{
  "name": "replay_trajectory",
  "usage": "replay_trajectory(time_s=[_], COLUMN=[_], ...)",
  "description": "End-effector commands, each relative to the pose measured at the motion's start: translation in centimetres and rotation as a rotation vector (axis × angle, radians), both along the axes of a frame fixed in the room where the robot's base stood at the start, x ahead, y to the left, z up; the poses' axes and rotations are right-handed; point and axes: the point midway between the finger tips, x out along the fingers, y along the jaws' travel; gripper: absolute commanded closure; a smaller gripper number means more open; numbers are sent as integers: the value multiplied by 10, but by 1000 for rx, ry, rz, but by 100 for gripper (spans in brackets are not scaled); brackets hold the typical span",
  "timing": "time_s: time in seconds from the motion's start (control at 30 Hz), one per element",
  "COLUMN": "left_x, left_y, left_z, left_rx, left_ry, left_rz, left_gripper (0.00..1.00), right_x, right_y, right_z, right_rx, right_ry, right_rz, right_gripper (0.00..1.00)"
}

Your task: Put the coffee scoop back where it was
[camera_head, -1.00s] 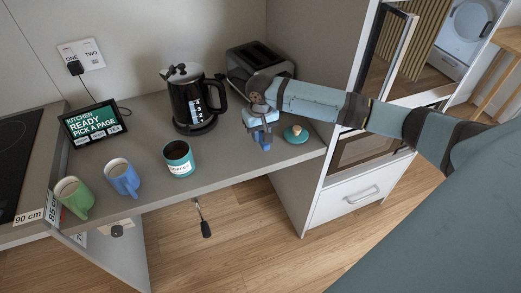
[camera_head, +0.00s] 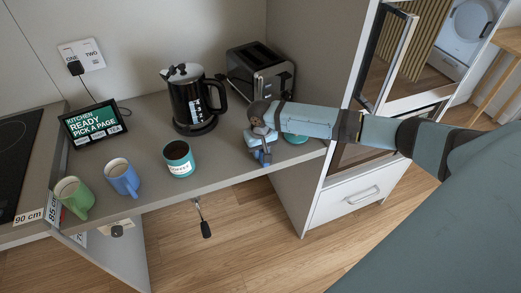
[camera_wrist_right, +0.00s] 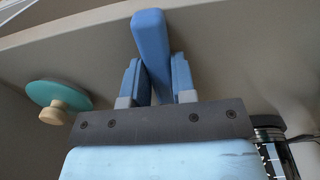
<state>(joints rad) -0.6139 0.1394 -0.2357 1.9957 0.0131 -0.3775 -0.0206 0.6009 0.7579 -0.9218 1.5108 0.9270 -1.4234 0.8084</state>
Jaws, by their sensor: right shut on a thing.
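My right gripper (camera_head: 263,153) is low over the right end of the counter, by its front edge. In the right wrist view its two fingers (camera_wrist_right: 155,82) are closed on a blue bar-shaped thing, which I take for the coffee scoop (camera_wrist_right: 151,40). Only this blue part shows; a bowl cannot be made out. The teal coffee canister (camera_head: 179,160) stands open and upright to the left, dark inside. Its teal lid (camera_head: 298,138) lies right of the gripper, partly hidden in the head view; its wooden knob shows in the wrist view (camera_wrist_right: 55,113). My left gripper is out of view.
A black kettle (camera_head: 192,103) and a toaster (camera_head: 260,73) stand behind. Blue (camera_head: 123,178) and green (camera_head: 74,197) mugs and a tablet (camera_head: 95,123) are at left. A crank (camera_head: 205,228) hangs below the front edge. A tall cabinet bounds the right.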

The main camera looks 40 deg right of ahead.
Motion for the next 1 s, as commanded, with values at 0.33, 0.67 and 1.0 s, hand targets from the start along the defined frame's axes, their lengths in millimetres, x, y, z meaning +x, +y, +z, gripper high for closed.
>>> replay_trajectory(time_s=[0.33, 0.67, 1.0], left_x=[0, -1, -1], left_y=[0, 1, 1], left_z=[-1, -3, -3], left_rx=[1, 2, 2], left_ry=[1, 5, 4], left_rz=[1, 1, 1], left_gripper=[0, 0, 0], right_x=[0, 0, 0], right_y=[0, 0, 0], right_z=[0, 36, 104], right_rx=[0, 0, 1], right_ry=[0, -3, -2], right_rz=[0, 0, 0], right_gripper=[50, 50, 50])
